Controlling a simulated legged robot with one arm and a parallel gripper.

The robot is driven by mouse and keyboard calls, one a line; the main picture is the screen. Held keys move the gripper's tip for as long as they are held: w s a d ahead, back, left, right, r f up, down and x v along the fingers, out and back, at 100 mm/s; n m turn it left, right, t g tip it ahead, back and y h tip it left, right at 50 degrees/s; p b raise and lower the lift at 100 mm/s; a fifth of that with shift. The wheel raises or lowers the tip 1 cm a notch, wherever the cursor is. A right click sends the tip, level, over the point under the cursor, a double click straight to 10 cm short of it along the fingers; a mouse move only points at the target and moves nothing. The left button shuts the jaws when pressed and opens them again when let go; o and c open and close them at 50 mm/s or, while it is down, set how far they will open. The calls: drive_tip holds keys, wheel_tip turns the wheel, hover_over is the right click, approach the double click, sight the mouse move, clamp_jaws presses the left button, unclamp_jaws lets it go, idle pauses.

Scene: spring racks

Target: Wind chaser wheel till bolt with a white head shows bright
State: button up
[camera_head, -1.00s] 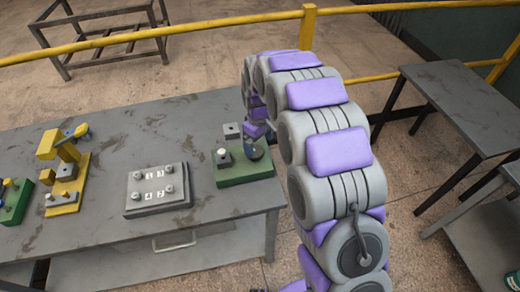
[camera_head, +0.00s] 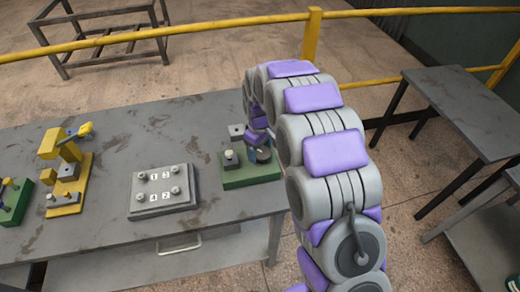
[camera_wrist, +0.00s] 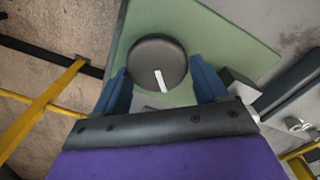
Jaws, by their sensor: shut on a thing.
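The dark round wheel (camera_wrist: 158,58), with a white bar mark on its top, sits over the green base (camera_wrist: 225,40). The wheel also shows in the head view (camera_head: 263,156). My gripper (camera_wrist: 160,85) has its blue fingers on either side of the wheel's near half and is shut on it. In the head view my gripper (camera_head: 258,146) comes down at the far side of the green base (camera_head: 255,181). A grey block with a small pale-headed bolt (camera_head: 231,154) stands left of the wheel. Whether that head is lit I cannot tell.
A grey plate (camera_head: 163,209) with several numbered bolts lies left of the green base. A yellow fixture (camera_head: 65,208) and another green base (camera_head: 15,208) stand farther left. A yellow rail (camera_head: 200,27) runs beyond the table.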

drive_tip(key=shift+s+f, duration=0.1)
drive_tip(key=shift+s, duration=0.05)
drive_tip(key=shift+c, duration=0.8)
drive_tip(key=shift+s+d, duration=0.1)
drive_tip(key=shift+d, duration=0.35)
drive_tip(key=shift+c, duration=0.9)
drive_tip(key=shift+p, duration=0.3)
drive_tip(key=m+p, duration=0.3)
drive_tip(key=shift+r+m, duration=0.25)
drive_tip(key=shift+m, duration=0.15)
drive_tip(key=m+p, duration=0.3)
drive_tip(key=m, duration=0.2)
drive_tip(key=shift+f+p, duration=0.1)
drive_tip(key=shift+p, duration=0.2)
drive_tip(key=m+p, duration=0.2)
drive_tip(key=m, duration=0.4)
drive_tip(key=m+p, duration=0.1)
drive_tip(key=m, duration=0.3)
drive_tip(key=shift+m, duration=0.3)
